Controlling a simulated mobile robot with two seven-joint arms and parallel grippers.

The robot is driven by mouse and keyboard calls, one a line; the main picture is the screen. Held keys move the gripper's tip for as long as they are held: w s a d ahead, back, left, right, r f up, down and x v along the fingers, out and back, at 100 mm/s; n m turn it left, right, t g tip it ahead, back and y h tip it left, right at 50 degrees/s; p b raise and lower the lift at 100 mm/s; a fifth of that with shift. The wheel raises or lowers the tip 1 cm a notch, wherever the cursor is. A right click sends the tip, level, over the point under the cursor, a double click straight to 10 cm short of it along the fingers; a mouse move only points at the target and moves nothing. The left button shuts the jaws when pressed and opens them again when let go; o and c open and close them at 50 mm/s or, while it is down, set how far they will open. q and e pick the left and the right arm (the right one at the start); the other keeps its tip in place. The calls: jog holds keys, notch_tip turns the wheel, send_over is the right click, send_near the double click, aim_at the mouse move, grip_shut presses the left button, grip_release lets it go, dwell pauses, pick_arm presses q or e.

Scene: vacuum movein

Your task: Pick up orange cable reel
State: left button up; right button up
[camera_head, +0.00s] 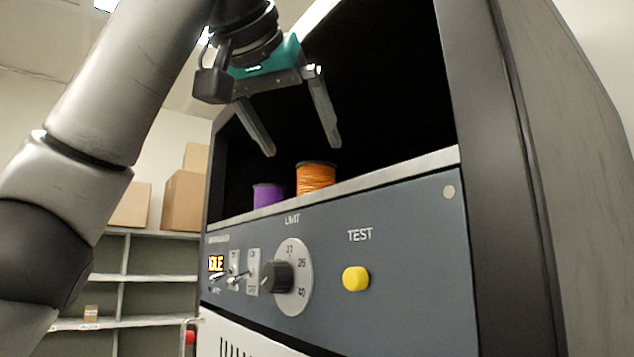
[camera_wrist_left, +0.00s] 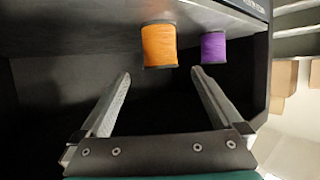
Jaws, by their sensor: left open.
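The orange cable reel (camera_head: 316,178) stands upright near the front edge of the machine's open compartment. A purple reel (camera_head: 267,195) stands beside it on the left. My left gripper (camera_head: 304,150) is open and empty, above the reels in the head view, pointing down. In the left wrist view the orange reel (camera_wrist_left: 159,46) lies beyond the fingertips, between their lines. The purple reel (camera_wrist_left: 213,47) is there beyond the right finger. No finger visibly grips either reel. My right gripper is not in view.
The machine has a front panel (camera_head: 420,260) with a dial (camera_head: 292,277), switches and a yellow TEST button (camera_head: 356,279) below the compartment. Its dark side wall bounds the opening on the right. Shelves (camera_head: 150,262) with cardboard boxes (camera_head: 184,200) stand behind at left.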

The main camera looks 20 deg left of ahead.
aim_at(312, 166)
pick_arm(q)
jog(key=x, duration=0.3)
jog(key=shift+w+a, duration=0.1)
jog(key=shift+w+f+p, duration=0.2)
jog(key=shift+w+p, duration=0.1)
jog(key=shift+p, duration=0.05)
jog(key=p+x, duration=0.2)
jog(key=x, duration=0.3)
jog(key=shift+w+r, duration=0.15)
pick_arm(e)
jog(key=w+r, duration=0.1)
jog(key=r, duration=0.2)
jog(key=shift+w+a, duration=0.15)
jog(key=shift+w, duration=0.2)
pick_arm(q)
jog(key=shift+c, duration=0.2)
jog(key=c, duration=1.4)
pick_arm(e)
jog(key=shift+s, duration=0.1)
